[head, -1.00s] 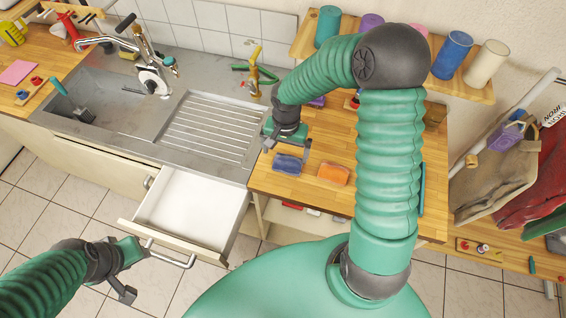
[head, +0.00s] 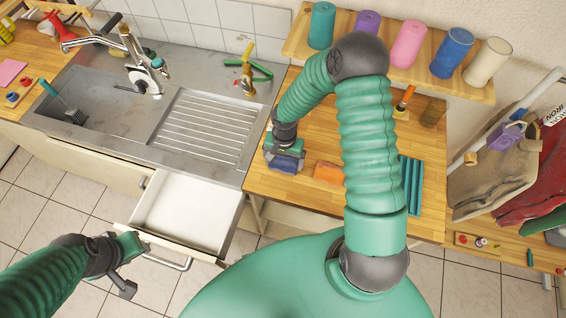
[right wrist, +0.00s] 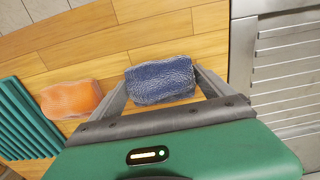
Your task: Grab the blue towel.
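The blue towel (head: 284,164), a small textured blue bundle, lies on the wooden counter near its left edge. It shows more fully in the right wrist view (right wrist: 160,80). My right gripper (head: 284,155) is directly over it and partly hides it in the head view. In the right wrist view its fingers (right wrist: 162,88) are spread, one to each side of the towel; I cannot tell whether they touch it. My left gripper (head: 138,268) is open and empty, by the open drawer's handle.
An orange bundle (head: 329,173) lies close to the right of the towel, and teal strips (head: 411,185) lie farther right. The metal sink drainer (head: 203,132) adjoins the counter. A white drawer (head: 185,207) stands open. A shelf above holds coloured rolls, including a blue one (head: 452,52).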

